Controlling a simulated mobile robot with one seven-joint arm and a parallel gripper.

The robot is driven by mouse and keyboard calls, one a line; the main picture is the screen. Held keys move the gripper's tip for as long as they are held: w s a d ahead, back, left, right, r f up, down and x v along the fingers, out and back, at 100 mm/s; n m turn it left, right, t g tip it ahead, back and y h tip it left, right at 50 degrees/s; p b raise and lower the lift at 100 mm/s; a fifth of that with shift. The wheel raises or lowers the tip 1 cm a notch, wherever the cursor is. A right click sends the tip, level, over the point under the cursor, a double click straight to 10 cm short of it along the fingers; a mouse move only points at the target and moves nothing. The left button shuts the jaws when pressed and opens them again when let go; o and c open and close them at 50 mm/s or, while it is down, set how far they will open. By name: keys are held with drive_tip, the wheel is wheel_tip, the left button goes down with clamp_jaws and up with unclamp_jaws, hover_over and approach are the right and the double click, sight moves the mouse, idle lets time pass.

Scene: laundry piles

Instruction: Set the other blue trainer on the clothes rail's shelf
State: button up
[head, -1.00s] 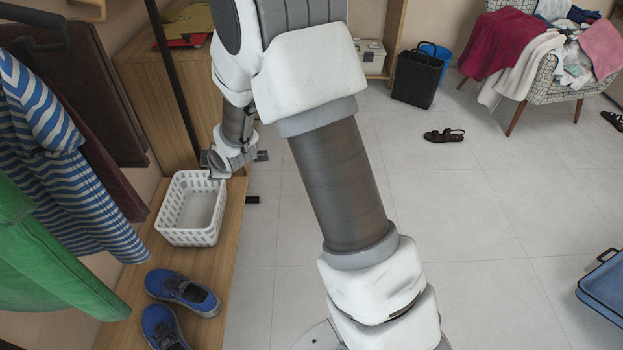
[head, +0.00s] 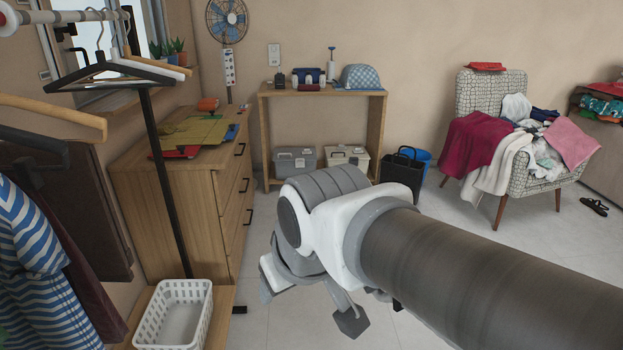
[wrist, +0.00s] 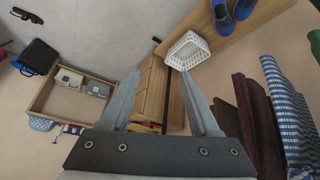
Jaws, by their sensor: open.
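The wrist view shows two blue trainers, one (wrist: 222,16) and the other (wrist: 243,9), side by side on the clothes rail's wooden shelf (wrist: 268,12), at the top edge. The shelf also shows in the head view (head: 219,312), where the trainers are out of frame. My gripper (wrist: 160,75) is open with nothing between its fingers. It is above the floor, apart from the trainers. In the head view my arm hides much of the gripper.
A white basket (head: 176,316) stands on the shelf's far end, by the rail's black post (head: 168,190). Hanging clothes (head: 38,262) are at left. A wooden drawer chest (head: 205,185) stands behind. Open floor lies right, before the clothes-covered armchair (head: 492,92).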

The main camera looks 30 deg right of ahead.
drive_tip(key=shift+m, duration=0.7)
drive_tip(key=s, duration=0.4)
drive_tip(key=shift+s+d, duration=0.1)
wheel_tip(320, 180, up, 24)
drive_tip(key=p, duration=2.4)
